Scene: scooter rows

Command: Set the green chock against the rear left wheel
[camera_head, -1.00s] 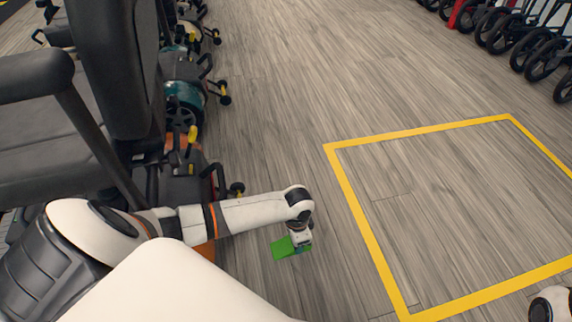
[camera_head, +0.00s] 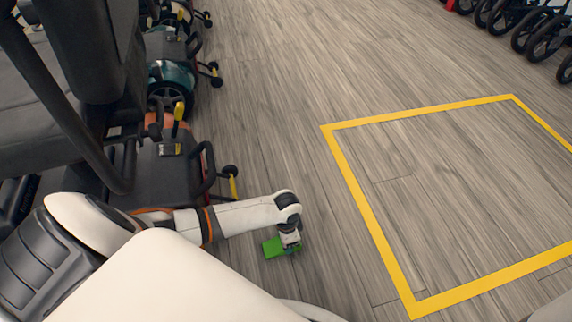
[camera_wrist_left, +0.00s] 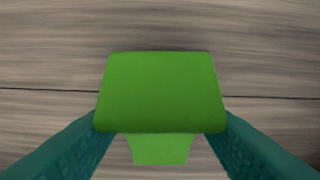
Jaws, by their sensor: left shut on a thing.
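The green chock (camera_head: 272,248) is in my left gripper (camera_head: 290,246), low over the wood floor in the head view. In the left wrist view the chock (camera_wrist_left: 160,90) fills the middle, with a teal finger of the left gripper (camera_wrist_left: 160,134) pressed to each side. I cannot tell whether the chock touches the floor. The nearest scooter (camera_head: 165,180) stands left of the gripper, with a small black rear wheel (camera_head: 229,171) on a yellow bracket. My own arm and body hide its lower part. The fingers of my right gripper do not show.
A yellow floor rectangle (camera_head: 365,222) lies to the right, empty inside. More scooters (camera_head: 172,78) stand in a row at the upper left. Black-wheeled vehicles (camera_head: 530,30) line the upper right. The floor between is clear.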

